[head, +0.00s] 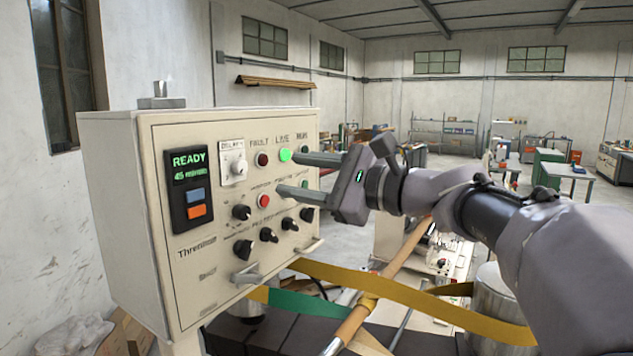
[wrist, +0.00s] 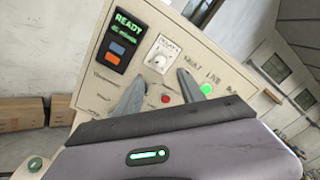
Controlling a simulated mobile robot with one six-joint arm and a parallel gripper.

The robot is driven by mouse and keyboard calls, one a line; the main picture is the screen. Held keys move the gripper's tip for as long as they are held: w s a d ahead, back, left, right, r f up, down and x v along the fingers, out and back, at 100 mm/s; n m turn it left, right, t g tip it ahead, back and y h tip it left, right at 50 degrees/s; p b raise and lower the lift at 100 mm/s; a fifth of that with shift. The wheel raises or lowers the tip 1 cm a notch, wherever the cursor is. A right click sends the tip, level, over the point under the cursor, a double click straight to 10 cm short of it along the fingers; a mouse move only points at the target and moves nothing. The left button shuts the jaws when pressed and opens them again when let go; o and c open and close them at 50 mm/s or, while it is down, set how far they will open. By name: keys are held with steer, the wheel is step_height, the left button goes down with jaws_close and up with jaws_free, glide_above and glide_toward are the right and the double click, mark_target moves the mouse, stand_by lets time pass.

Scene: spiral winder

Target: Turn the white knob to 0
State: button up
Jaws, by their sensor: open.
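The white knob (head: 239,167) sits on a white dial plate labelled "DELAY" at the upper middle of the cream control panel (head: 185,285). It also shows in the wrist view (wrist: 158,60), above and between my fingers. Its pointer setting is too small to read. My gripper (head: 293,175) is open and empty, with its two fingers pointing at the panel. It is to the right of the white knob in the head view, apart from it. The fingers hide parts of the right side of the panel.
Near the knob are a display reading READY (head: 188,161), a lit green lamp (head: 285,155), a red lamp (head: 264,201) and several black knobs (head: 242,212). A metal handle (head: 247,275) juts out below. Yellow straps (head: 400,292) run below my arm.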

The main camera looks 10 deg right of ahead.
steer(key=v, duration=0.6)
steer(key=s+a+f+n+g+h+b, duration=0.2)
steer(key=s+a+f+b, duration=0.15)
steer(key=f, duration=0.65)
steer(key=s+a+f+n+g+h+b, duration=0.25)
steer(key=s+a+f, duration=0.25)
steer(key=f, duration=0.4)
steer(key=s+d+f+n+h+b, duration=0.1)
steer(key=s+f+n+h+b, duration=0.1)
steer(key=s+f, duration=0.3)
steer(key=s+d+f+n+g+h+b, duration=0.1)
steer(key=s+f+n, duration=0.3)
steer(key=f, duration=0.7)
steer(key=s+d+f+n+g+h+b, duration=0.1)
steer(key=s+d+f+n+h+b, duration=0.1)
steer(key=s+f, duration=0.4)
step_height(320, 180, down, 2)
steer(key=shift+s+d+n+h+b, duration=0.25)
steer(key=shift+n+h+b, duration=0.15)
steer(key=shift+n+h, duration=0.2)
steer(key=shift+g, duration=0.25)
